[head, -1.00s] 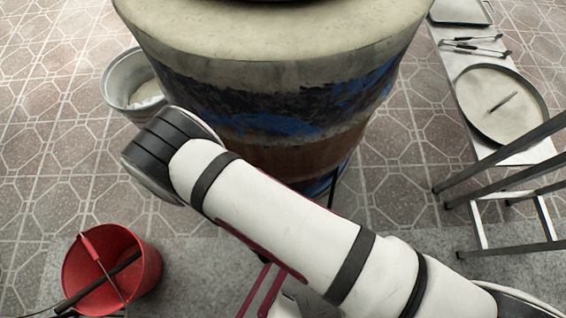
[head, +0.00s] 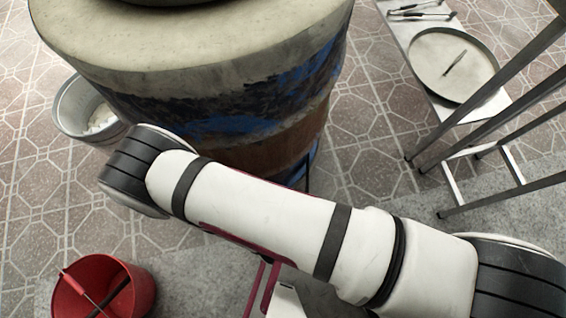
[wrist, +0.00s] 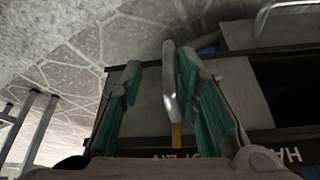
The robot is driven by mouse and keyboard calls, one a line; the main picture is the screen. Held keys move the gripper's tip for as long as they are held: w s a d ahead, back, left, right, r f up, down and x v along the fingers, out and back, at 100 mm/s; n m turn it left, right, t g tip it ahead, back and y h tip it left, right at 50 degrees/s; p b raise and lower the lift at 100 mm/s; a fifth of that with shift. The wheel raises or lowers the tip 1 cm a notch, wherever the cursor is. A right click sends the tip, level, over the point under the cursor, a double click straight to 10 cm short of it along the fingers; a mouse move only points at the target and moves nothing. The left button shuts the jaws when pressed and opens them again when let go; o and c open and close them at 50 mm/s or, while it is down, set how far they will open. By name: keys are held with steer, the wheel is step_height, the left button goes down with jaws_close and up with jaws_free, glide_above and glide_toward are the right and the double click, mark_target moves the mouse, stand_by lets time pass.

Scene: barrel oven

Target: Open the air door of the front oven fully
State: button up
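The barrel oven (head: 215,60) stands ahead of me in the head view, with a pale top rim and blue-black peeling paint. My arm crosses in front and hides its lower front. In the wrist view my gripper (wrist: 160,95) is open, its teal-padded fingers apart. A silver bar handle (wrist: 169,85) stands between them, close to the right finger; I cannot tell whether it touches. Behind it is a grey metal plate (wrist: 147,100), which seems to be the air door, with a dark opening (wrist: 285,90) at right. Lettering and a yellow mark (wrist: 176,136) show below.
A red bucket (head: 138,285) stands at lower left, and a metal bucket (head: 75,115) left of the oven. A bench with a round pan (head: 430,60) and tongs (head: 420,12) is at right, beside a metal-legged frame (head: 470,150). Tiled floor lies between.

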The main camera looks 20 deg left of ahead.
steer(key=shift+a, duration=0.1)
steer(key=shift+s+r, duration=0.15)
steer(key=shift+r, duration=0.2)
steer(key=v, duration=0.6)
steer(key=shift+r, duration=0.35)
steer(key=shift+s, duration=0.15)
